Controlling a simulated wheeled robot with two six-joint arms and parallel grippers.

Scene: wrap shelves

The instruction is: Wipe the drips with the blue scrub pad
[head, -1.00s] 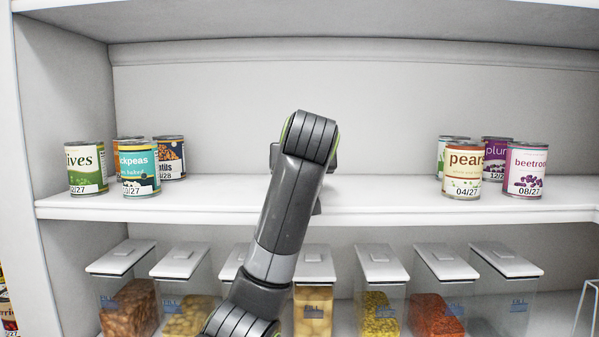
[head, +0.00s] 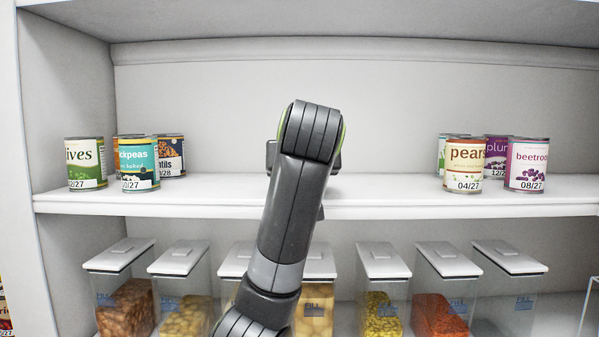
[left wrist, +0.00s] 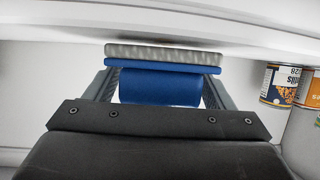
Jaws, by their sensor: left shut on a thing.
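My left gripper (left wrist: 160,78) is shut on the blue scrub pad (left wrist: 160,88) in the left wrist view. The pad has a blue body and a grey, rough-looking layer along its far side. In the head view my left arm reaches up over the middle of the upper shelf (head: 390,196). The arm hides the gripper and the pad there. I see no drips in either view; my arm covers part of the shelf. I cannot tell whether the pad touches a surface. My right gripper is not in view.
Cans stand on the upper shelf at the left, including a chickpeas can (head: 138,164) and a lentils can (left wrist: 279,84). More stand at the right, including a pears can (head: 463,166) and a beetroot can (head: 527,165). Lidded clear bins (head: 382,262) line the shelf below.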

